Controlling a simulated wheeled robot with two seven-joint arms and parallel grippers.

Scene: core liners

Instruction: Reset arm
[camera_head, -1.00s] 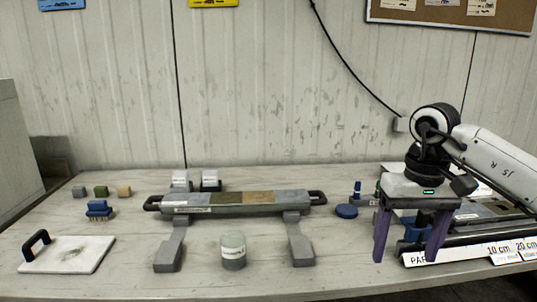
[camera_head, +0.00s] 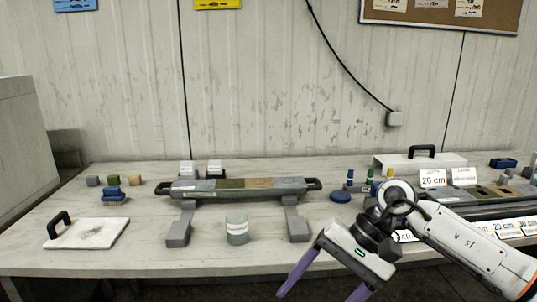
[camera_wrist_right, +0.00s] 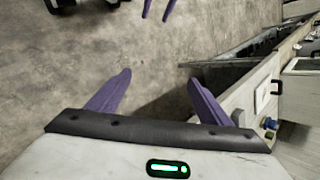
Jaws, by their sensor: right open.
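My right gripper (camera_head: 318,278) is at the lower right of the head view, in front of the table's front edge. Its two purple fingers are spread apart and point down and to the left, with nothing between them. In the right wrist view the same fingers (camera_wrist_right: 157,95) are apart and empty above the floor. My left gripper does not show in the head view. Two purple finger tips show at the top of the wrist view; I cannot tell clearly what they belong to.
The table (camera_head: 120,262) carries a core liner (camera_head: 245,190) on a stand, a grey cup (camera_head: 237,230), a white board (camera_head: 90,233), a brush (camera_head: 113,194) and small blocks (camera_head: 93,181). A labelled tray (camera_head: 510,226) and a white lidded box (camera_head: 420,162) stand at the right.

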